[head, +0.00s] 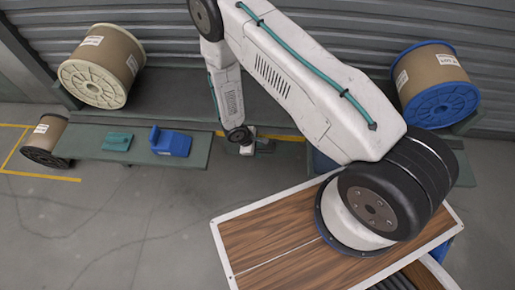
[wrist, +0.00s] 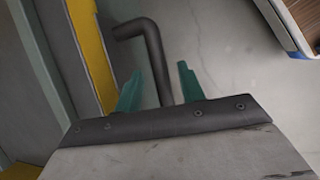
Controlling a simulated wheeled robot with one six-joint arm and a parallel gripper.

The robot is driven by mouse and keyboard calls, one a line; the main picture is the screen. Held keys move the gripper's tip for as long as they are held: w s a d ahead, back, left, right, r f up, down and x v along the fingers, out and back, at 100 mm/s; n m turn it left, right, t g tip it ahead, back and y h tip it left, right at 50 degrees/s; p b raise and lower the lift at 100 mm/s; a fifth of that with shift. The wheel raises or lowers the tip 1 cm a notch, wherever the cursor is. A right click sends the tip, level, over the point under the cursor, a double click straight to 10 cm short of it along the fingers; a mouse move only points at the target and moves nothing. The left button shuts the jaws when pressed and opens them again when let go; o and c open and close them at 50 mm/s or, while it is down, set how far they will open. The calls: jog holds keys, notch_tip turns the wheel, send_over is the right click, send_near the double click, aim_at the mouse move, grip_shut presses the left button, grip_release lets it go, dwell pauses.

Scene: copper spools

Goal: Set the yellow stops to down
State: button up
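A yellow bar (wrist: 92,50) runs along the left of the wrist view, its lower end close to my left fingertip. A dark grey bent rod (wrist: 148,35) stands beside it; its long arm runs down between my two teal fingers. My gripper (wrist: 159,82) is open, with visible gaps on both sides of the rod; I cannot tell whether the fingers are level with it. In the head view, a yellow strip (head: 288,138) shows beside my gripper (head: 247,150), which is small there and partly hidden. I cannot tell whether the stop is up or down.
A cream spool (head: 93,83) and a blue spool (head: 440,103) stand at the back. A bench (head: 195,155) holds a teal block (head: 118,141) and a blue block (head: 171,142). A smaller dark spool (head: 42,155) is at far left. Open floor (head: 110,235) lies in front.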

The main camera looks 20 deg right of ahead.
grip_shut()
notch_tip(320, 180, down, 7)
jog(key=shift+r, duration=0.2)
jog(key=shift+o, duration=0.7)
grip_release()
jog(key=v, duration=0.7)
jog(key=shift+a+r, duration=0.15)
jog(key=shift+r, duration=0.25)
